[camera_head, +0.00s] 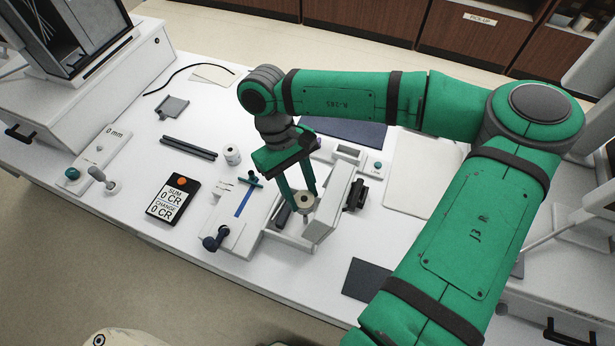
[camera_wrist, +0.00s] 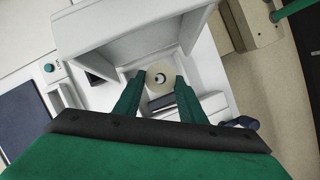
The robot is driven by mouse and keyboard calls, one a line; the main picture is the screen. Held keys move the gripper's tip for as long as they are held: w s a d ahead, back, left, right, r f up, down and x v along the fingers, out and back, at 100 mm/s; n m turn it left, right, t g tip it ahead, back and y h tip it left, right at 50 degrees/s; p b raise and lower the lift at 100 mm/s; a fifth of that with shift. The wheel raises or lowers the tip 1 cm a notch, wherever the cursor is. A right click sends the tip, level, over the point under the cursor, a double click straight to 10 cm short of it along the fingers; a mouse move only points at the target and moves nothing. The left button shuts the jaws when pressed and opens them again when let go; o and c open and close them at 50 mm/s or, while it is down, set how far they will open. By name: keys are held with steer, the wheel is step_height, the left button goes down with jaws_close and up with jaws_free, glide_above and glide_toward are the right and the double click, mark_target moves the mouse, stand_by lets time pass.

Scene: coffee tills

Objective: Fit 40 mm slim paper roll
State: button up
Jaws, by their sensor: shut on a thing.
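My gripper (camera_head: 307,195) is shut on a small pale paper roll (camera_head: 305,203) with a dark core hole. In the wrist view the roll (camera_wrist: 158,79) sits between the two green fingertips (camera_wrist: 158,85), its round end facing the camera. The gripper holds it at the open white printer housing (camera_head: 328,212), whose raised lid (camera_wrist: 125,40) shows in the wrist view. I cannot tell whether the roll touches the bay floor. Another white roll (camera_head: 232,155) stands on the counter left of the gripper.
A card reading SUM 0 CR and CHANGE 0 CR (camera_head: 173,199), two dark bars (camera_head: 188,148), and a white device marked 0 mm (camera_head: 97,157) lie to the left. A blue-knobbed lever unit (camera_head: 228,222) stands beside the printer. A pale mat (camera_head: 424,172) lies right.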

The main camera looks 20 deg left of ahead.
mark_target(302, 203)
steer(key=shift+w+f, duration=0.2)
steer(key=shift+f, duration=0.45)
steer(key=shift+d+f, duration=0.1)
steer(key=shift+f, duration=2.15)
steer(key=shift+f, duration=2.7)
steer(key=o, duration=1.2)
steer(key=shift+o, duration=0.2)
steer(key=shift+r, duration=0.1)
